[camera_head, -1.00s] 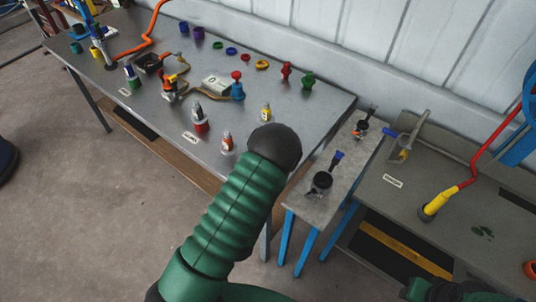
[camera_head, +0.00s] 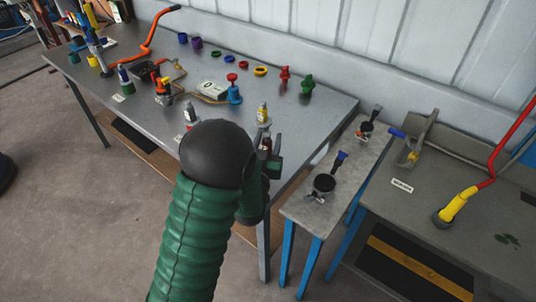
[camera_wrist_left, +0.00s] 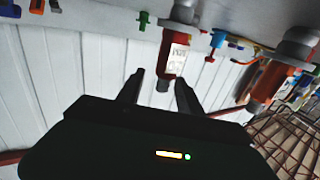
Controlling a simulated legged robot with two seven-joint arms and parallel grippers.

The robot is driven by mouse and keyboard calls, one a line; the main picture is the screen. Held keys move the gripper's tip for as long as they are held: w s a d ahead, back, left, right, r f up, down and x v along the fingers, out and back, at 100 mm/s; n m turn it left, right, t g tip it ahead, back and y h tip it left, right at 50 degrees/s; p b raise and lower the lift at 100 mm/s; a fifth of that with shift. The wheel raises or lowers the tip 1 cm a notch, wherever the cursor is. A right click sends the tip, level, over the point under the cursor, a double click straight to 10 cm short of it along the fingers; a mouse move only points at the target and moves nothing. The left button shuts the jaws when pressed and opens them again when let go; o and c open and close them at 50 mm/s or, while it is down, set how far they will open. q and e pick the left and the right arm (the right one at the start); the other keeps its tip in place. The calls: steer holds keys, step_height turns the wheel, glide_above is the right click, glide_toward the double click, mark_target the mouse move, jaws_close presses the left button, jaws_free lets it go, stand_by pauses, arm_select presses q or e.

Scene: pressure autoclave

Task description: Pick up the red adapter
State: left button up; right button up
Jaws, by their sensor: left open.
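A red adapter (camera_head: 284,76) stands upright near the back right of the metal table, next to a green one (camera_head: 307,85). My left forearm hides part of the table front. My right gripper does not show.
A yellow-topped bottle (camera_head: 263,114) and a grey-capped bottle (camera_head: 190,114) stand near the left arm. A blue valve piece (camera_head: 234,93) and several coloured rings are behind. A narrow side table (camera_head: 300,208) and a grey bench (camera_head: 410,205) stand to the right.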

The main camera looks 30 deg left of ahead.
arm_select(q)
steer(key=shift+w+a, duration=0.25)
steer(key=shift+w, duration=0.4)
steer(key=shift+s+a+f, duration=0.1)
steer(key=shift+a, duration=0.2)
steer(key=shift+c, duration=0.5)
steer(key=shift+a, duration=0.1)
steer(key=shift+c, duration=1.2)
steer(key=c, duration=0.5)
steer(key=shift+d, duration=0.25)
jaws_close()
steer(key=shift+a, duration=0.1)
